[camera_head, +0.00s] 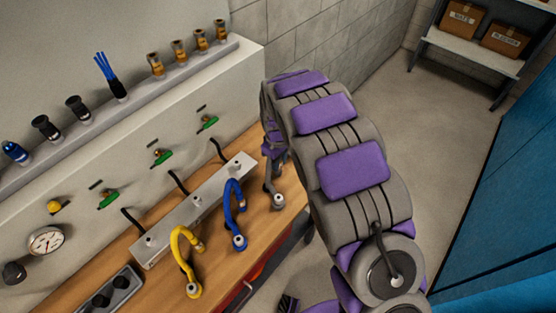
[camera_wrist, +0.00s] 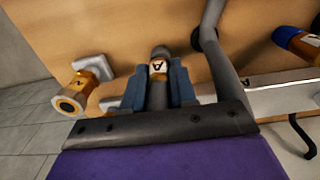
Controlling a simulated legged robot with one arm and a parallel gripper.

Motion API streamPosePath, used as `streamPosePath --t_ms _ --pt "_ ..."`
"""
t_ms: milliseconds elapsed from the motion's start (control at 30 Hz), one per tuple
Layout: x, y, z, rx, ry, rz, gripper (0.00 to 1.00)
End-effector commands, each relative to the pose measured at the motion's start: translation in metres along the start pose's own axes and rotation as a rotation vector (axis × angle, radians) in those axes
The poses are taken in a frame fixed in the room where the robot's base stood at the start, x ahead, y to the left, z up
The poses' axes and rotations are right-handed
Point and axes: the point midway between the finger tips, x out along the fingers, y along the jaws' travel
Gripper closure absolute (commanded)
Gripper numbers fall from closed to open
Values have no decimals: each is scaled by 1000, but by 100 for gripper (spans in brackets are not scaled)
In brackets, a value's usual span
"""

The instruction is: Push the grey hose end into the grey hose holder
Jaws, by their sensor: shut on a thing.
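My gripper (camera_wrist: 157,82) is shut on the grey hose end (camera_wrist: 158,70), which has an orange label marked "A". Its two blue-grey fingers lie on either side of the hose end. The grey hose (camera_wrist: 217,60) curves up at the right of the fingers. A socket with a white base, an orange label and a brass ring (camera_wrist: 70,106), apparently the grey hose holder, stands left of the fingers, apart from the hose end. Its round opening faces the wrist camera. In the head view my arm partly covers the gripper, and the grip itself is hidden.
A yellow hose (camera_head: 178,245) and a blue hose (camera_head: 230,198) curve from the metal bar (camera_head: 190,212) on the wooden bench (camera_head: 208,272). A wall shelf (camera_head: 130,98) holds brushes and fittings. Green-handled valves (camera_head: 208,123) and a gauge (camera_head: 46,241) sit on the panel behind.

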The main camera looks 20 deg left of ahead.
Motion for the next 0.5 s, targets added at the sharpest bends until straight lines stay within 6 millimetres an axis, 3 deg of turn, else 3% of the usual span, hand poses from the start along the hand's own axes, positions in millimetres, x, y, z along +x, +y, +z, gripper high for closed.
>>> streamPosePath --t_ms 500 --pt "-2 2 4 0 5 -1 100"
